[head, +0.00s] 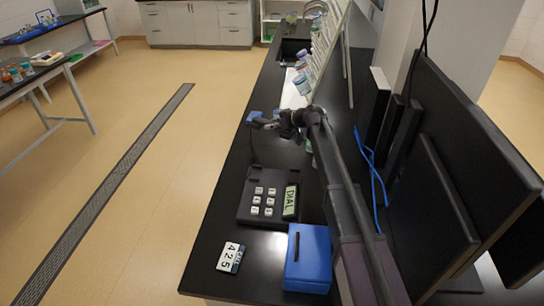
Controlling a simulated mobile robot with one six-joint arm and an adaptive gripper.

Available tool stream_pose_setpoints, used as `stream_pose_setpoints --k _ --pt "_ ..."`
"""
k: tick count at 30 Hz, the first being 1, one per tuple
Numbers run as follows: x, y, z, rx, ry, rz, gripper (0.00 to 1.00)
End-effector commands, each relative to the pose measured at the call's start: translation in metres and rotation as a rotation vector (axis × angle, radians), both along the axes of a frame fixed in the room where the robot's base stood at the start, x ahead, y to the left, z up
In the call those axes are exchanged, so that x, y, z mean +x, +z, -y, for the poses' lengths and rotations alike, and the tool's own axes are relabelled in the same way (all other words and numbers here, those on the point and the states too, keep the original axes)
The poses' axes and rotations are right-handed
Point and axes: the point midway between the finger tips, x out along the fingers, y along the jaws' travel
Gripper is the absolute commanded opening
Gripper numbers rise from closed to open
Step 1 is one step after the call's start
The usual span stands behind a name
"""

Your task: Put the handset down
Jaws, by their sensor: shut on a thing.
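The phone base (241,214) is black, with several white keys and a pale panel reading "DIAL". It lies on the black bench top in the middle of the view. My gripper (264,123) is beyond the base, above the bench, at the end of my arm reaching from the lower right. It is shut on the dark handset, which is small here and hard to tell from the gripper. A thin dark cord (252,148) hangs from there toward the base. The handset is apart from the base. A small blue patch shows beside the fingertips; I cannot tell what it is.
A blue box (308,262) and a card reading "425" (231,257) lie nearer than the base. Black monitors (440,190) and blue cables (373,175) stand at right. A rack of containers (302,80) and a sink (291,50) are farther back. The left bench edge borders open floor.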

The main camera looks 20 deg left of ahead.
Motion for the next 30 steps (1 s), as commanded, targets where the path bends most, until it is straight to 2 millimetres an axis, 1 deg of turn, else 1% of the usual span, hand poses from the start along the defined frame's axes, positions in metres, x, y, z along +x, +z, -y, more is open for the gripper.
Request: stream_pose_setpoints --k 8,11,24,30 --pt "0.000 -0.005 0.000 0.000 0.001 0.000 0.00" --pt "0.000 -0.011 0.000 0.000 0.001 0.000 0.00" --pt "0.000 -0.052 0.000 0.000 0.002 0.000 0.00" --pt "0.000 -0.062 -0.001 0.000 0.002 0.000 0.00"
